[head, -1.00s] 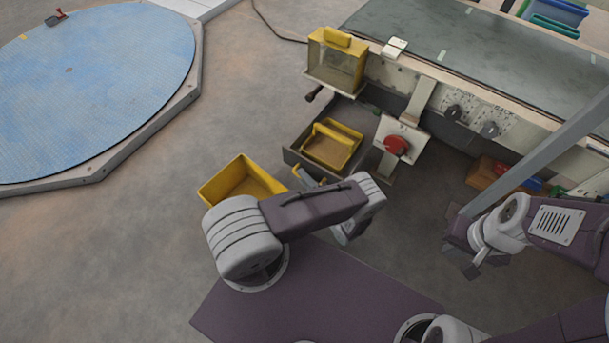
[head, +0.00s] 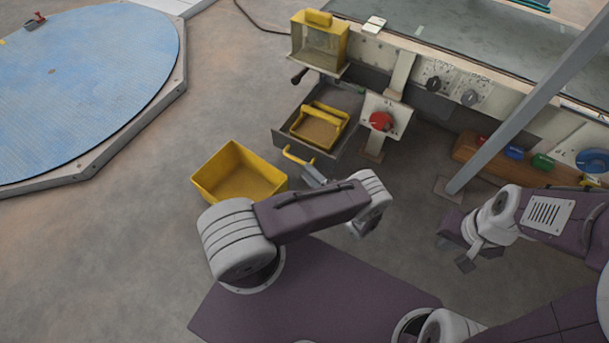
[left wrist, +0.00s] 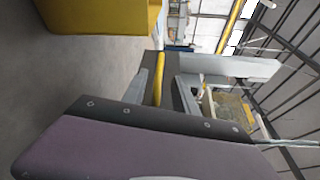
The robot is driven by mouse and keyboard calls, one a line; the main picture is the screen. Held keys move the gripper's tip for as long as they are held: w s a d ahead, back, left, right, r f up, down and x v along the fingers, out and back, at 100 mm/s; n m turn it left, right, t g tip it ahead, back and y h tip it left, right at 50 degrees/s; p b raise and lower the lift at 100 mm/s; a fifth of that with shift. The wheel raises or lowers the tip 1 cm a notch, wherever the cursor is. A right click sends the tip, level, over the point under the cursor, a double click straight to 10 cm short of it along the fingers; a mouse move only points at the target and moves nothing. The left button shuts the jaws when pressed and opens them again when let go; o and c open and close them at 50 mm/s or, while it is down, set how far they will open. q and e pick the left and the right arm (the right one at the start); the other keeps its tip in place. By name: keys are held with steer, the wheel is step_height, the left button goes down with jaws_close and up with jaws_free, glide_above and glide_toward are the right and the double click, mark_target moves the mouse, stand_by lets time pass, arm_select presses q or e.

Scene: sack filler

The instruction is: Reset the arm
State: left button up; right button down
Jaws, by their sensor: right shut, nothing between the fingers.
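My left gripper (head: 314,176) is mostly behind its own forearm in the head view, just in front of the yellow handle (head: 298,159) of an open grey drawer (head: 327,163). In the left wrist view its grey fingers (left wrist: 162,92) stand apart. The yellow handle (left wrist: 159,75) shows beyond and between them, apparently not gripped. A yellow scoop-like tray (head: 320,125) sits in the drawer. My right gripper (head: 468,256) is shut and empty, low over the floor at the right.
An open yellow bin (head: 238,172) stands on the floor left of the drawer. The console with a red knob (head: 381,121) is behind. A slanted grey post (head: 525,97) stands near my right arm. A blue round platform (head: 85,85) is at far left.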

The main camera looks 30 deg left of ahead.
stand_by(0.5)
arm_select(q)
steer(key=s+d+r+n+g+h+p, duration=0.2)
steer(key=s+r+h+p, duration=0.25)
steer(key=r, duration=0.75)
steer(key=s+d+r+n+g+h+p, duration=0.15)
steer(key=s+r+n+h+p, duration=0.3)
steer(key=r, duration=0.75)
steer(key=s+d+r+n+g+h+p, duration=0.1)
steer(key=s+r+g+h+p, duration=0.4)
steer(key=r, duration=0.7)
step_height(320, 180, up, 38)
steer(key=w+t+h+p, duration=0.1)
steer(key=t+p, duration=0.1)
steer(key=p, duration=3.6)
steer(key=shift+d+f+h, duration=0.15)
steer(key=shift+d+h, duration=0.05)
steer(key=shift+h, duration=0.1)
